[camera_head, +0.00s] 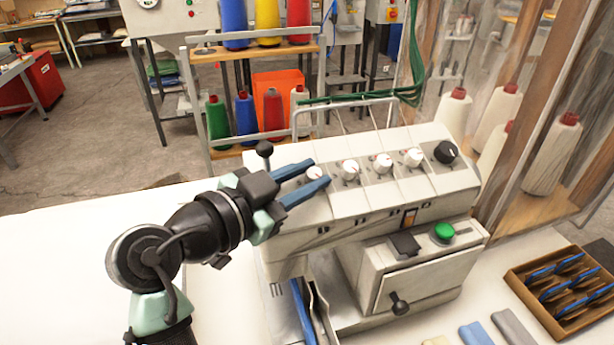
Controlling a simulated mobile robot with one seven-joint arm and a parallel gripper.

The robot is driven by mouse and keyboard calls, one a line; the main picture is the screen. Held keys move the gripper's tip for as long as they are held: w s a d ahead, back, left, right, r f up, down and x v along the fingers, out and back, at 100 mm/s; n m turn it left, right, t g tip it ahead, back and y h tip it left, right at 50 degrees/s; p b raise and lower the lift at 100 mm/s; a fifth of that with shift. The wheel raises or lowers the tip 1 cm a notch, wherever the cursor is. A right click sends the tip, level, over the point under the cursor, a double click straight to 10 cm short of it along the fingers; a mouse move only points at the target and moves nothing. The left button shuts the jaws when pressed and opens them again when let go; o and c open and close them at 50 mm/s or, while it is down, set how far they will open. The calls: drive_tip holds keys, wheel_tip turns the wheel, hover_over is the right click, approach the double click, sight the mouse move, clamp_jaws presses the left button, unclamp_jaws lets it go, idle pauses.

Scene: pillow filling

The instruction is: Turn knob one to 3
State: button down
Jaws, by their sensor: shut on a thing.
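A row of white knobs runs along the sloped top of a cream machine (345,215). The leftmost white knob (315,174) sits between the blue fingers of my gripper (318,176), which is shut on it. My gripper reaches in from the left, and its fingers partly cover the knob's sides. More white knobs stand to the right: a second (350,169), a third (383,162) and a fourth (414,157). A black knob (446,151) is at the right end. The numbers around the knobs are too small to read.
A black ball-topped lever (264,149) stands close behind my gripper. The machine front has a green button (444,231) and a black handle (399,303). A brown tray (545,310) of blue-edged items lies at right. The white table (60,260) is clear at left.

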drive_tip(key=shift+f, duration=0.1)
drive_tip(key=c, duration=0.7)
unclamp_jaws()
drive_tip(key=shift+o, duration=0.2)
drive_tip(key=shift+a, duration=0.1)
drive_tip(key=b+v, duration=0.2)
drive_tip(key=v, duration=1.1)
